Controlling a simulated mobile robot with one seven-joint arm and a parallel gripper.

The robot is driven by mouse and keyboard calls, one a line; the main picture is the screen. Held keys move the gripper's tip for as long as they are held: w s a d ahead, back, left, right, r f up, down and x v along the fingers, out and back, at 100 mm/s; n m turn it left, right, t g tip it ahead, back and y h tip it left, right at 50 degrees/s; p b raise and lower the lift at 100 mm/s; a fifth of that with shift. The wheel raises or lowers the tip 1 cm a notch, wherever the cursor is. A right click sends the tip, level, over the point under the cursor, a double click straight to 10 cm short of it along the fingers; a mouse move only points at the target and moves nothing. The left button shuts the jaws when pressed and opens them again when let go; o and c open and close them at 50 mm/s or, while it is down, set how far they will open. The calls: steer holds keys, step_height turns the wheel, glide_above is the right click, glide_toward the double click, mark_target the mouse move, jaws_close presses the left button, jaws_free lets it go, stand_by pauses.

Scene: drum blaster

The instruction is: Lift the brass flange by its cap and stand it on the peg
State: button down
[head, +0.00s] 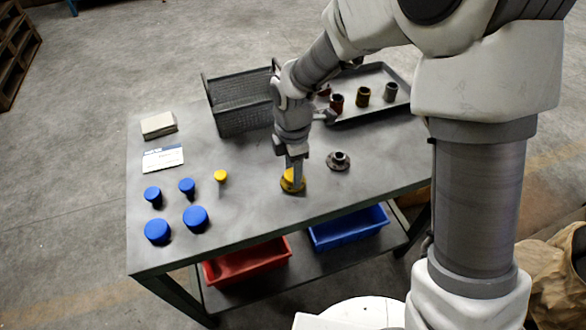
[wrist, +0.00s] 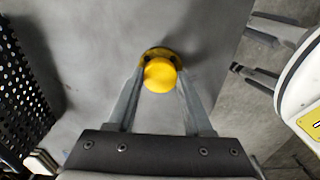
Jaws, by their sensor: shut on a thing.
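The brass flange (head: 292,187) is near the front edge of the table, with a yellow cap on top. In the wrist view the round yellow cap (wrist: 160,74) sits between my two fingers, and part of the flange's brass rim (wrist: 157,52) shows behind it. My gripper (head: 294,173) points down from above and is shut on the cap. I cannot tell whether the flange rests on the table or is slightly above it. A dark steel flange-like piece (head: 338,161) stands just right of it. I cannot clearly pick out the peg.
Several blue-capped pieces (head: 195,217) and a small yellow-capped piece (head: 221,176) stand at left. A black mesh basket (head: 240,120) and a grey tray (head: 408,94) with several cylinders (head: 362,96) are behind. Bare tabletop (head: 250,205) lies left of my gripper.

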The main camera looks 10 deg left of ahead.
step_height(320, 180, up, 10)
steer(key=p, duration=0.8)
stand_by(0.6)
steer(key=shift+p, duration=0.3)
steer(key=w+d+r+m+p, duration=0.2)
steer(key=d+r+m+p, duration=0.3)
steer(key=d+m, duration=0.6)
steer(key=w+d+r+m+p, duration=0.3)
steer(key=d+r+m+p, duration=0.2)
steer(key=d+m, duration=0.7)
step_height(320, 180, up, 3)
steer(key=shift+w+d+f+m, duration=0.2)
steer(key=shift+w+d+m, duration=0.1)
steer(key=shift+m, duration=0.4)
steer(key=shift+s+a, duration=0.1)
